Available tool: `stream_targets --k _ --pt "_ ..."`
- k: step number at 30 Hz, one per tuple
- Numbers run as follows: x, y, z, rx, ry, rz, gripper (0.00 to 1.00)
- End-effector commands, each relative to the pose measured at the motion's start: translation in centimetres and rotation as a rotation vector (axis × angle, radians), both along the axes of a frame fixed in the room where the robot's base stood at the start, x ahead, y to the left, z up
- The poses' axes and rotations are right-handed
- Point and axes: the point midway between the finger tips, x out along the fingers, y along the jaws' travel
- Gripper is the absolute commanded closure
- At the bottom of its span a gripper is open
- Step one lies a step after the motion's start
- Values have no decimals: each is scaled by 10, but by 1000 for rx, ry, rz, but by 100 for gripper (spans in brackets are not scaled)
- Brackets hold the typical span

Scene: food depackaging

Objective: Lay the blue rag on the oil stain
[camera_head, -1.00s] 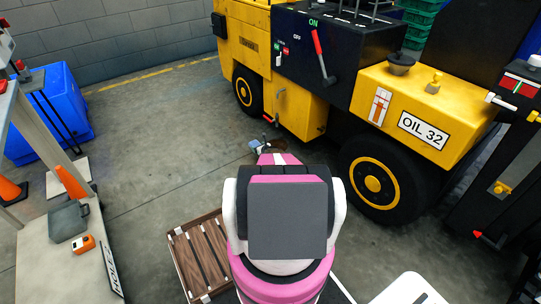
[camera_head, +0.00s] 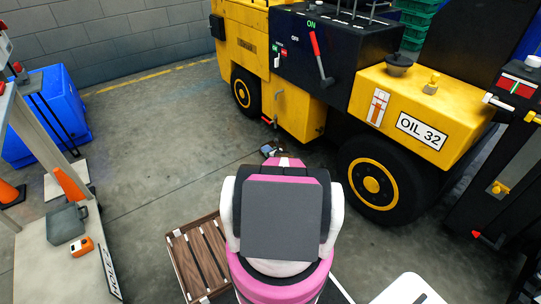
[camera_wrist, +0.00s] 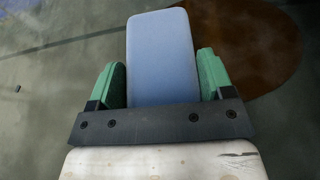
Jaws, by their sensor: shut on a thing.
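The blue rag (camera_wrist: 162,45) is a flat, light blue rectangular pad in the wrist view. My gripper (camera_wrist: 163,68), with green fingers on either side, is shut on it, and the rag sticks out past the fingertips. The oil stain (camera_wrist: 262,40) is a brown round patch on the floor, right of the rag and partly behind it. How high the rag is above the floor is hard to tell. In the head view the rag (camera_head: 267,150) is a small patch beyond my arm, which hides most of the gripper and the stain.
A yellow and black machine (camera_head: 307,105) marked OIL 32 stands close behind and right, its front wheel (camera_head: 372,184) near my arm. A wooden pallet (camera_head: 203,255) lies left of my arm. A blue bin (camera_head: 62,105) and workbench are farther left. The floor between is clear.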

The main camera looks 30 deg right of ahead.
Motion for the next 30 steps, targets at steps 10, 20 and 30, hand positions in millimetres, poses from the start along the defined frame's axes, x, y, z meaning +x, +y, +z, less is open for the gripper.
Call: stream_targets --k 10,20,30 --pt "0 0 -18 1 0 0 49" --pt "0 0 -20 1 0 0 1" --pt "-2 1 -16 1 0 0 1"
